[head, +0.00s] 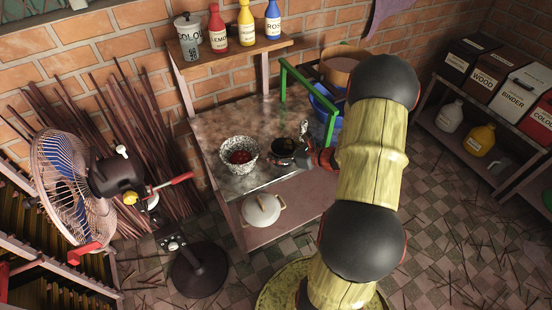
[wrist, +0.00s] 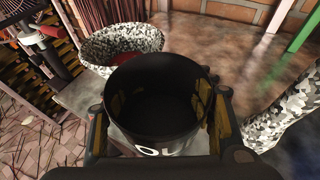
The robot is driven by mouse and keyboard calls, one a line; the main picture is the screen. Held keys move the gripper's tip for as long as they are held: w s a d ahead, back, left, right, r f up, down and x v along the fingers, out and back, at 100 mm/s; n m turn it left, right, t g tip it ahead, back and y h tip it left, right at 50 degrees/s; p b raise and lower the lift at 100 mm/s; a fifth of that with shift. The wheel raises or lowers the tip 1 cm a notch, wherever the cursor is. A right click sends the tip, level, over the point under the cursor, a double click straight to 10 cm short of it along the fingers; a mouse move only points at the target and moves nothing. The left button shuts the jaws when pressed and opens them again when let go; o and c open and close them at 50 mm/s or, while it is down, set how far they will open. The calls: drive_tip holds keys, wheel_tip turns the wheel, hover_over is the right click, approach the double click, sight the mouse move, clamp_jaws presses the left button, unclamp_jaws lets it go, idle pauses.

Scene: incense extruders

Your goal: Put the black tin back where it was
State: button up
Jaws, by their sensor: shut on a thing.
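The black tin (wrist: 155,130) is an open, dark cylinder with white lettering on its near side, cut off at the bottom of the wrist view. My gripper (wrist: 160,115) has one finger on each side of it and is shut on it. The tin looks upright, and its inside is dark. In the head view, the tin (head: 282,150) is at the front part of the workbench (head: 215,133), just left of my gripper (head: 308,157). I cannot tell whether its base touches the bench top.
A black-and-white speckled bowl (head: 239,158) with red contents stands left of the tin. A speckled grey thing (wrist: 300,110) stands close on the right. A green frame (head: 331,122) is behind. Bottles line the upper shelf (head: 240,52); a white pot (head: 262,209) is below. The bench's back left is clear.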

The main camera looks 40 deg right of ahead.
sight(278, 151)
drive_tip(key=shift+w+d+f+b, duration=0.2)
drive_tip(key=shift+w+d+f, duration=0.2)
drive_tip(key=shift+f, duration=0.2)
drive_tip(key=shift+w+d+f+b, duration=0.15)
drive_tip(key=shift+w+d+f, duration=0.15)
drive_tip(key=shift+f, duration=0.3)
drive_tip(key=f+b, duration=0.1)
drive_tip(key=f, duration=0.2)
drive_tip(key=shift+w+d+f+b, duration=0.15)
drive_tip(key=shift+w+f+b, duration=0.05)
drive_tip(key=shift+f+b, duration=0.15)
drive_tip(key=shift+r, duration=0.15)
drive_tip(key=o, duration=0.8)
drive_tip(key=shift+f, duration=0.2)
drive_tip(key=shift+c, duration=0.2)
drive_tip(key=o, duration=0.6)
drive_tip(key=shift+c, duration=0.2)
drive_tip(key=shift+r, duration=0.1)
